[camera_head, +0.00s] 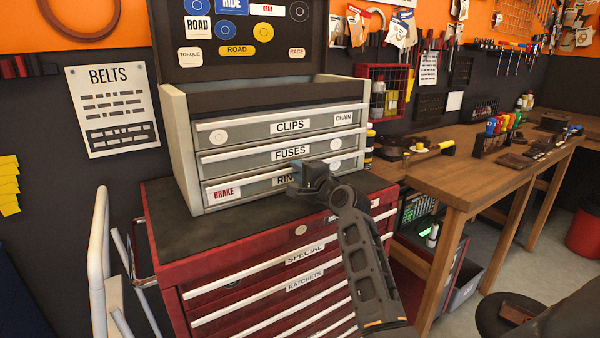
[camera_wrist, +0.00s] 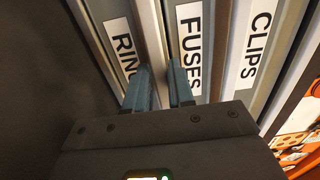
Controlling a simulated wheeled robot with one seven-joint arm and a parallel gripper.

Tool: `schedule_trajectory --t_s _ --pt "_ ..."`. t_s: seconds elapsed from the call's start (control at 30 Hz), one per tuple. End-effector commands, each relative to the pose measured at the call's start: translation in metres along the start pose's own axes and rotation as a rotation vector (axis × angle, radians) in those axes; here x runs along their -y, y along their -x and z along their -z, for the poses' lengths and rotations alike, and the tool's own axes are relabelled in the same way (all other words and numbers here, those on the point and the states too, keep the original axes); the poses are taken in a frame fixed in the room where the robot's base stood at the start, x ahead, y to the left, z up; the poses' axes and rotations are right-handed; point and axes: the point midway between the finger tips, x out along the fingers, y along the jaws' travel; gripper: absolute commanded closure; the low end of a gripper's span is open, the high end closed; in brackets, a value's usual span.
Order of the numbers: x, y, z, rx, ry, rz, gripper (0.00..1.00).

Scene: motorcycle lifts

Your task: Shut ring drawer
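The ring drawer (camera_head: 255,187) is the bottom one of three grey drawers in a small chest on top of a red tool cabinet. Its label reads "RIN", with the rest hidden behind my gripper, and a "BRAKE" tag is at its left. It looks about in line with the drawers above; I cannot tell if it is fully flush. My gripper (camera_head: 298,178) is at the front of this drawer, right of its middle. In the wrist view, the two fingers (camera_wrist: 163,78) are a little apart beside the ring drawer's label (camera_wrist: 124,50), near its pale handle strip (camera_wrist: 150,35). Whether they grip it is unclear.
The fuses drawer (camera_head: 240,159) and clips drawer (camera_head: 245,130) sit above and look closed. The red cabinet (camera_head: 200,272) stands below, with its dark top (camera_head: 185,228) clear in front of the chest. A wooden workbench (camera_head: 450,180) is at the right, and a pale tubular frame (camera_head: 98,260) at the left.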

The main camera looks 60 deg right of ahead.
Motion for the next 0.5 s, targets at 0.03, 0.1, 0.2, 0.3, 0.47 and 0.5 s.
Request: schedule_trajectory --t_s 0.03,0.1,0.2,0.3,0.47,0.5 --pt "-0.0001 0.0003 0.0001 0.0 0.0 0.0 0.72" --pt "-0.0001 0.0005 0.0002 0.0 0.0 0.0 0.65" --pt "-0.0001 0.0007 0.0003 0.0 -0.001 0.0 0.58" --pt "-0.0001 0.0009 0.0003 0.0 -0.001 0.0 0.58" --pt "-0.0007 0.0042 0.0004 -0.001 -0.001 0.0 0.58" --pt "-0.001 0.0075 0.0004 -0.001 0.0 0.0 0.58"
